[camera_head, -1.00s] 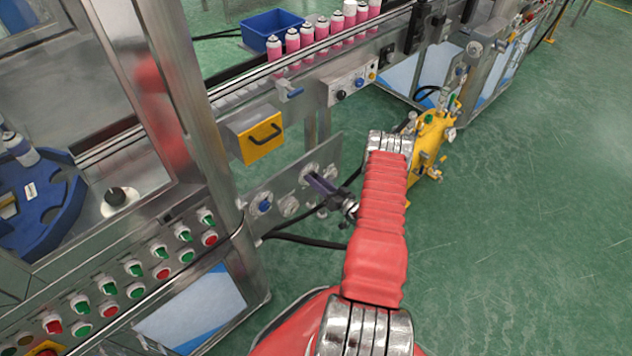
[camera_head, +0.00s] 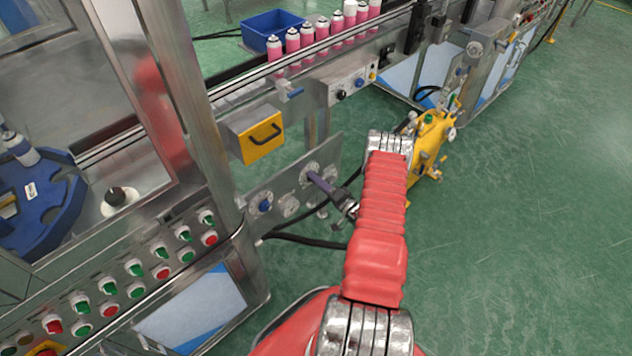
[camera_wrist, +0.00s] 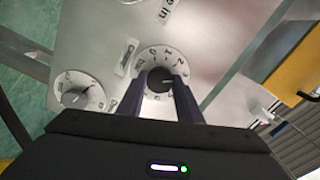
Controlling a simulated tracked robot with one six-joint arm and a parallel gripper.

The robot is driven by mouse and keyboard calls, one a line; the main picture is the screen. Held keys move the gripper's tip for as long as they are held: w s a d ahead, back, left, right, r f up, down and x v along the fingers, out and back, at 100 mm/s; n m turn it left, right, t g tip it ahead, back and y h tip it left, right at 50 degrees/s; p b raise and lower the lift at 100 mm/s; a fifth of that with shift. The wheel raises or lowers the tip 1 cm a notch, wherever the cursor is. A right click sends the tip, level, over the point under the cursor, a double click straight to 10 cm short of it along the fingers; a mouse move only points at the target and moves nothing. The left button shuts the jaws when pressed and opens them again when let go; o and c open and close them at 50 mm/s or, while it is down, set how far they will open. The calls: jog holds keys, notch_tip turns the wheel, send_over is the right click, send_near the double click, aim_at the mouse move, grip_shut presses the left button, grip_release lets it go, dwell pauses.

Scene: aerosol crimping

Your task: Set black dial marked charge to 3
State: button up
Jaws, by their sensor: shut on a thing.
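The black dial (camera_wrist: 160,81) sits in a white scale ring on a grey metal plate in the wrist view. A tag that seems to read "Charge" (camera_wrist: 126,57) is beside it. My gripper (camera_wrist: 163,84) is shut on the dial, one dark finger on each side. A pale mark shows on the dial's right side, but the number it points to is unclear. The fingers hide the lower part of the ring. In the head view my gripper (camera_head: 313,177) reaches the panel (camera_head: 275,186) from the right; the dial is mostly hidden there.
A second dial (camera_wrist: 75,94) is left of the held one in the wrist view. A blue knob (camera_head: 265,205) is on the panel's left. A yellow box with a black handle (camera_head: 255,135) sits above the panel, and a yellow machine (camera_head: 432,140) stands beyond my arm.

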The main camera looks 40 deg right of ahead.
jog(key=shift+d+f, duration=0.1)
jog(key=o, duration=1)
jog(key=shift+o, duration=0.2)
jog(key=s, duration=1.3)
jog(key=shift+s+d, duration=0.15)
jog(key=shift+s, duration=0.25)
